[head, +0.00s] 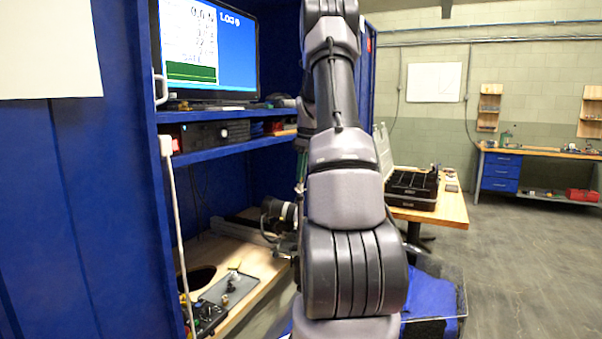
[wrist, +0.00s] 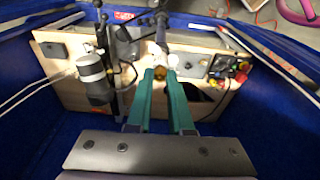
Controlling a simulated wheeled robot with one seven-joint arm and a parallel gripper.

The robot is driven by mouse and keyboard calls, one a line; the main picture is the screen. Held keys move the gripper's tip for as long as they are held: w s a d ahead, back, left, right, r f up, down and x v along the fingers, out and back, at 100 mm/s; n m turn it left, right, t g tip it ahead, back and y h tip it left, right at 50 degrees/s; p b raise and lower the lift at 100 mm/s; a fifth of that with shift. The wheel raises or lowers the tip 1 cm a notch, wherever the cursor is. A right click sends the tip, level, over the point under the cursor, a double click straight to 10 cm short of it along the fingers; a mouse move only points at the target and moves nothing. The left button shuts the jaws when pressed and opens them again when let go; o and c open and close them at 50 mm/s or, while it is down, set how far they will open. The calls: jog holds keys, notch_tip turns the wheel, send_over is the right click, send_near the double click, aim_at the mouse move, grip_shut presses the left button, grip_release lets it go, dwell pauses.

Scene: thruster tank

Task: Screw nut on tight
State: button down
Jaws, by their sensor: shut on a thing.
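In the wrist view my gripper (wrist: 160,74) reaches out with two long teal fingers. Its tips are shut on a small brass-coloured nut (wrist: 159,72). A dark upright post or shaft (wrist: 161,32) shows just beyond the tips, in line with the nut. I cannot tell whether the nut sits on a thread. In the head view my arm covers the gripper and the nut.
A grey cylindrical device (wrist: 91,68) stands left of my fingers, over the wooden board (wrist: 60,92). A panel with coloured knobs (wrist: 228,70) lies to the right. Blue cabinet walls (head: 75,200) enclose the space. A monitor (head: 208,50) stands on the shelf above.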

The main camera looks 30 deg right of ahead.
jog(key=c, duration=0.7)
grip_release()
jog(key=shift+c, duration=0.2)
jog(key=shift+r, duration=3.05)
jog(key=shift+a, duration=0.1)
